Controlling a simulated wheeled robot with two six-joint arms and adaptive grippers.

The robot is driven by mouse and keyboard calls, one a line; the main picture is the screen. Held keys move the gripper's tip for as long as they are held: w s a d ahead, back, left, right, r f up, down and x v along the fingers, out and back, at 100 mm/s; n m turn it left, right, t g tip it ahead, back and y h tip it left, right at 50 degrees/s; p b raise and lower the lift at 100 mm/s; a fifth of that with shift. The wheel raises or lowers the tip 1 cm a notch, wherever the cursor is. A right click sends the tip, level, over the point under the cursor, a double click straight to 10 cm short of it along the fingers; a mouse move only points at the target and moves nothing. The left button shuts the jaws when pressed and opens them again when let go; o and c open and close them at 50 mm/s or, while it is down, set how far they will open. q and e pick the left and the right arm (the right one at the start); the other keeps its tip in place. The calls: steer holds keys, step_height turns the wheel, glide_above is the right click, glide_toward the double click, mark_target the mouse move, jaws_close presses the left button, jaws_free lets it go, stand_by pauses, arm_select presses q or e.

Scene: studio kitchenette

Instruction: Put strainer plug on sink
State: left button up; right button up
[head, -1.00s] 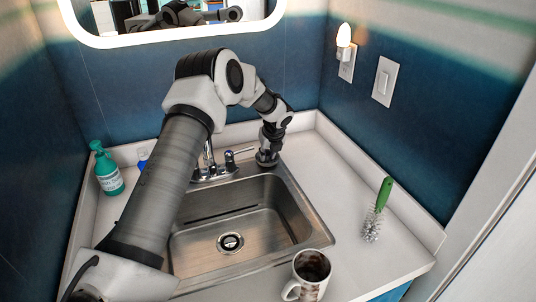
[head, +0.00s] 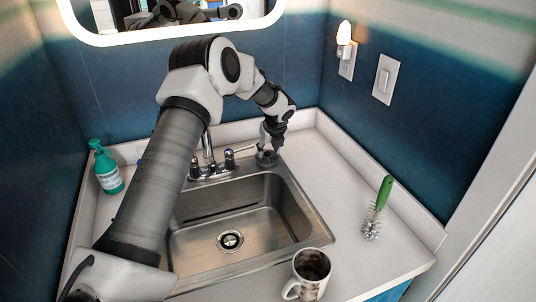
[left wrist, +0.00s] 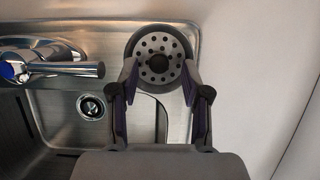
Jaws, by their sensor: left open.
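The strainer plug (left wrist: 150,40) is a round, perforated metal disc with a dark central knob. It rests on the sink's back right corner, and in the head view it shows small and partly covered (head: 266,159). My left gripper (head: 269,146) is open just above it. In the left wrist view, the fingers of my left gripper (left wrist: 159,72) stand on either side of the knob over the disc, with a gap between. The steel sink (head: 285,212) has its round drain (head: 230,241) in the basin floor. The drain also shows in the left wrist view (left wrist: 91,107). My right gripper is not in view.
The faucet (head: 208,160) stands left of the plug at the sink's back, close to my gripper. A stained mug (head: 311,268) stands at the front, a green-handled brush (head: 377,210) at the right, and a green bottle (head: 106,170) at the left. The right counter is mostly clear.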

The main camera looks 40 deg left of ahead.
arm_select(q)
steer(key=v, duration=0.9)
steer(key=shift+r, duration=0.25)
steer(key=shift+s+d+f, duration=0.1)
steer(key=shift+d, duration=0.05)
